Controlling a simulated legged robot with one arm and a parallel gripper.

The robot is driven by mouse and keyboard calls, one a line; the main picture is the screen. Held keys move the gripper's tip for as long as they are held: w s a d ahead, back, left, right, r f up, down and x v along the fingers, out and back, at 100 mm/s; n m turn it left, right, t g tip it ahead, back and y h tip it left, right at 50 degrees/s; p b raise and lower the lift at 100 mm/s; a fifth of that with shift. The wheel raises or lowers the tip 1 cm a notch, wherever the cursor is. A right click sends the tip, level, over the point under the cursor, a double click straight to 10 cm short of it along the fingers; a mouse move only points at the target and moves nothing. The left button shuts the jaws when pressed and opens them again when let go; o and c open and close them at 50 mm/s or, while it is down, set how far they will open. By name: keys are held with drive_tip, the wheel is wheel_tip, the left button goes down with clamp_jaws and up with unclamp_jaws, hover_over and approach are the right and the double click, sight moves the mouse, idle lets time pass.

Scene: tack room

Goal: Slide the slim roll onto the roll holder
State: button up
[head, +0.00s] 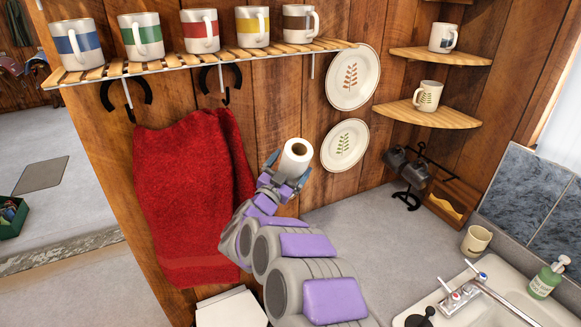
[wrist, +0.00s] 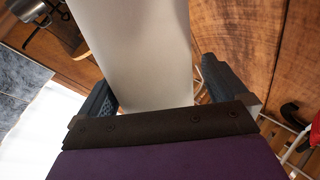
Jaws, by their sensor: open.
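The slim roll (head: 296,158) is white, with a dark core hole at its upper end, and stands tilted at my gripper (head: 285,180) in front of the wood wall. In the wrist view, the roll (wrist: 140,45) lies between the two fingers of my gripper (wrist: 162,92). The fingers are open, with a visible gap between the roll and the right finger. The roll's lower end is near the dark palm edge. I cannot make out the roll holder for certain in either view.
A red towel (head: 185,190) hangs left of my gripper, below a slatted shelf (head: 200,62) with several mugs and black hooks. Two plates (head: 353,77) (head: 345,146) hang on the wall to the right. A black stand with dark cups (head: 405,170) and a sink (head: 470,300) are farther right.

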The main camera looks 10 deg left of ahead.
drive_tip(key=shift+s, duration=0.1)
drive_tip(key=shift+s+f, duration=0.1)
drive_tip(key=shift+s, duration=0.25)
drive_tip(key=v, duration=1.6)
drive_tip(key=shift+s+a, duration=0.2)
drive_tip(key=shift+a, duration=0.05)
drive_tip(key=shift+a, duration=0.1)
